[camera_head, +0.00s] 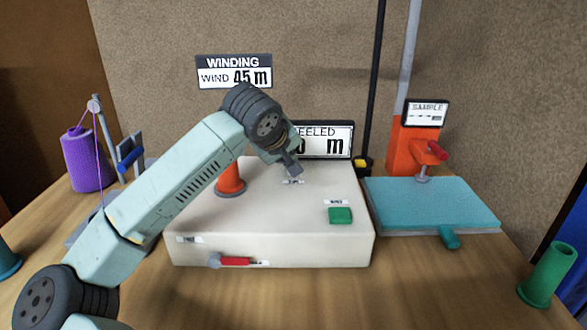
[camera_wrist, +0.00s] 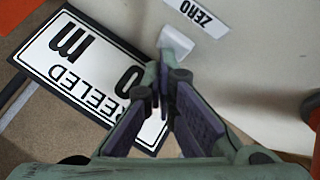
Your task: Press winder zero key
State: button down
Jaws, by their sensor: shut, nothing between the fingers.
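The winder is a cream box (camera_head: 280,240) in the middle of the table. Its zero key (camera_wrist: 176,40) is a small pale block on the top face, beside a label reading ZERO (camera_wrist: 199,14) in the wrist view. In the head view the label (camera_head: 293,181) shows just below my gripper (camera_head: 294,171), and the key is mostly hidden by it. My gripper is shut and empty, pointing down. In the wrist view its fingertips (camera_wrist: 162,78) are right beside the key; I cannot tell whether they touch it.
A REELED display (camera_head: 330,140) stands behind the winder. On its top are an orange cone (camera_head: 230,180) and a green key (camera_head: 340,215); a red-handled lever (camera_head: 235,261) is on its front. A teal board (camera_head: 430,205) lies right, a purple spool (camera_head: 85,160) left.

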jog(key=shift+r, duration=0.8)
jog(key=shift+p, duration=0.3)
jog(key=shift+r+p, duration=1.4)
jog(key=shift+r, duration=1.1)
